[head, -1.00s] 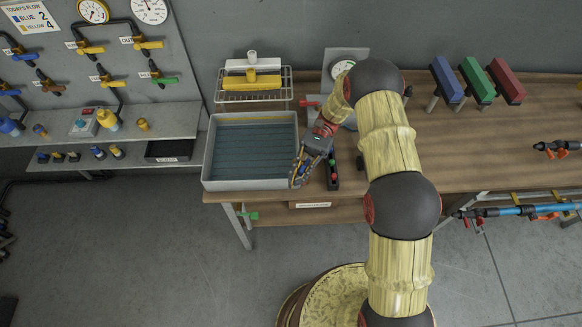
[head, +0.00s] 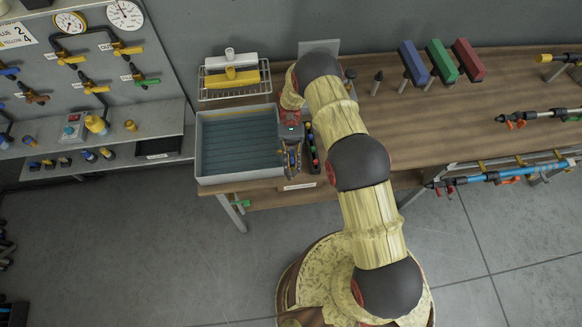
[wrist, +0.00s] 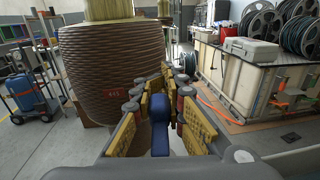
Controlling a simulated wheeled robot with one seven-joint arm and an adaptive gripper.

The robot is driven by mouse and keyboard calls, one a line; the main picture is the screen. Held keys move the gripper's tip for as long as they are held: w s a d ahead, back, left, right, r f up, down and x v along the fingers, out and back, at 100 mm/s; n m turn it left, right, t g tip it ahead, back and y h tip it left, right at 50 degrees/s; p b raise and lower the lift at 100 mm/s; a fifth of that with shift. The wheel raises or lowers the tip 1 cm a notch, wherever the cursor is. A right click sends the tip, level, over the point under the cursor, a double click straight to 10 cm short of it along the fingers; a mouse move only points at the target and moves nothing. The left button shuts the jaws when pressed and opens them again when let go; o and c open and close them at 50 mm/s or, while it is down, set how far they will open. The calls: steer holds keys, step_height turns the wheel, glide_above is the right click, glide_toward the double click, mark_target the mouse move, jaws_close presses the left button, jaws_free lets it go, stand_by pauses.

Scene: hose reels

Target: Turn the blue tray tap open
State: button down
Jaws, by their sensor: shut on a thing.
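The grey tray (head: 237,180) with a ribbed blue-grey floor stands on the left end of the wooden bench in the head view. My gripper (head: 291,163) points down beside the tray's right wall. In the wrist view my gripper (wrist: 160,88) has its yellow-padded fingers on both sides of a dark blue handle (wrist: 159,132), the blue tap, and is shut on it. The tap's lower part and its joint to the tray are hidden. I cannot make the tap out in the head view.
A wire rack (head: 234,93) with a yellow and a white piece is behind the tray. A dark strip with coloured buttons (head: 312,150) lies close to the right of my gripper. Blue, green and red blocks (head: 440,62) stand farther right. The floor in front is clear.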

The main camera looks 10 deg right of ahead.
stand_by(0.3)
steer(key=c, duration=1.9)
jaws_free()
steer(key=shift+o, duration=0.7)
steer(key=shift+a+f+y+b, duration=0.1)
steer(key=shift+y+b, duration=0.2)
steer(key=shift+b, duration=0.25)
